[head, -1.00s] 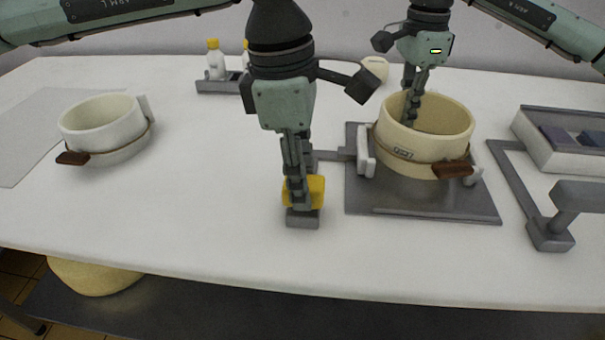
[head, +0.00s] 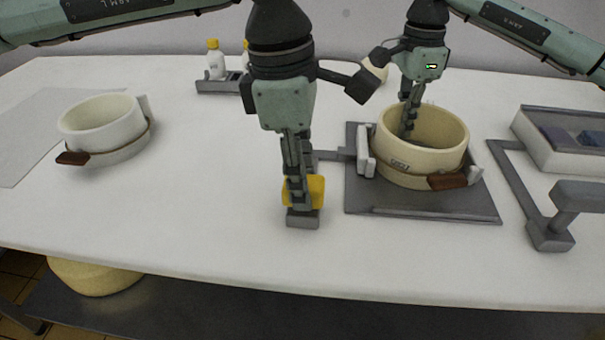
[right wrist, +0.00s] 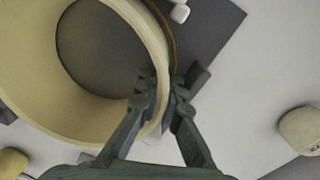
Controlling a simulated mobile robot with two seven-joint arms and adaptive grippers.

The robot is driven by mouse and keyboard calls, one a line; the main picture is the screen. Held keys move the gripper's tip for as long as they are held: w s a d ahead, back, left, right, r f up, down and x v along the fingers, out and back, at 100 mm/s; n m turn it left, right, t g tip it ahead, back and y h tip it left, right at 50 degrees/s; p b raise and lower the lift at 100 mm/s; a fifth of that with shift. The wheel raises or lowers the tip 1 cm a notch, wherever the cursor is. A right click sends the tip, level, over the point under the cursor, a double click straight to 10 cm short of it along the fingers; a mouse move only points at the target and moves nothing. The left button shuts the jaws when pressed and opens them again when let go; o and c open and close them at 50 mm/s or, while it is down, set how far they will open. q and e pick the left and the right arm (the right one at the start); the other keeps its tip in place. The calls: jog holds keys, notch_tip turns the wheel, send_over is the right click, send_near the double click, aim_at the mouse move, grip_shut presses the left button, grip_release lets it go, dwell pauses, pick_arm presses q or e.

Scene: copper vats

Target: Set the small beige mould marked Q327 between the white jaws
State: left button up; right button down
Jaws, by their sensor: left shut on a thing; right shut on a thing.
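The beige mould (head: 440,160) is a round open ring with a brown handle and a small label too small to read. It is over the grey plate (head: 420,205), between the left white jaw (head: 365,155) and the right white jaw (head: 475,174), which is partly hidden. I cannot tell whether it touches plate or jaws. My right gripper (head: 408,128) is shut on its wall; the right wrist view shows one finger inside and one outside the mould (right wrist: 25,100). My left gripper (head: 300,200) is shut on a yellow knob (head: 317,188) left of the plate.
A white ring mould (head: 100,135) with a brown handle stands at the left. White bottles (head: 216,62) stand in a grey rack at the back. A grey bracket (head: 550,235) and a tray (head: 560,150) are on the right. The white table front is largely clear.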

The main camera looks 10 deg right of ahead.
pick_arm(q)
jog(key=shift+s+f, duration=0.1)
jog(key=shift+f, duration=0.05)
pick_arm(e)
jog(key=c, duration=1.6)
grip_release()
notch_tip(320, 180, up, 12)
jog(key=shift+r, duration=0.1)
